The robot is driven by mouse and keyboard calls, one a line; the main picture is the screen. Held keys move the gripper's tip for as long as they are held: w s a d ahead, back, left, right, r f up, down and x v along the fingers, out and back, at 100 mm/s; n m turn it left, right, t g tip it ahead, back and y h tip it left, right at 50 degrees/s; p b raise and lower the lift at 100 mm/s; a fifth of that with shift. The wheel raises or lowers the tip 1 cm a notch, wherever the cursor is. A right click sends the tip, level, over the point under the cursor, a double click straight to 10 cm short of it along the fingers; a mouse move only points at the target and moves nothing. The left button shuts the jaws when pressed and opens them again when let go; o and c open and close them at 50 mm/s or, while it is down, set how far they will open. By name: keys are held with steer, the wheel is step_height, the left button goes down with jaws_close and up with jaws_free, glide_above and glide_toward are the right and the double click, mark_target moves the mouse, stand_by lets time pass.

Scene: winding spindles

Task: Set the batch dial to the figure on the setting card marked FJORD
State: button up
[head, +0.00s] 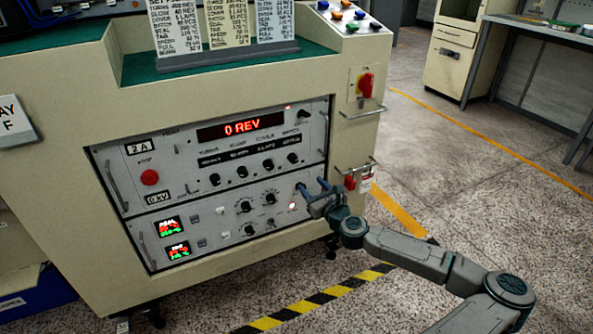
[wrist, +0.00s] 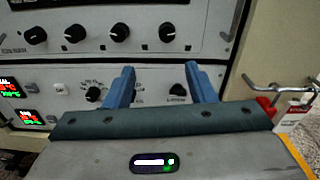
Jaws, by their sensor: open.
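Three setting cards, left (head: 175,25), middle (head: 228,22) and right (head: 277,20), stand in a dark holder on top of the cream cabinet. Their top edges are cut off, and I cannot tell which is marked FJORD. The red display (head: 240,127) reads "0 REV". Below it is a row of black knobs, the rightmost (head: 293,157) also showing in the wrist view (wrist: 167,31). A lower panel has more knobs (head: 245,206). Labels are too small to tell which is the batch dial. My gripper (head: 312,185) is open and empty before the lower panel's right side; its blue fingers (wrist: 159,68) point at the panel.
A red switch (head: 366,83) and a red-tagged lever (head: 350,182) with metal bars project at the cabinet's right side. A red button (head: 149,177) and metal handles flank the panels. Floor to the right is clear, with yellow lines and a grey bench (head: 540,32) beyond.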

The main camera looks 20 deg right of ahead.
mark_target(295, 161)
steer(key=shift+m+h, duration=0.3)
steer(key=w+b, duration=0.1)
steer(key=w, duration=0.6)
steer(key=w+b, duration=0.2)
steer(key=w, duration=0.4)
steer(key=shift+w+d, duration=0.2)
steer(key=shift+w, duration=0.15)
steer(key=c, duration=1)
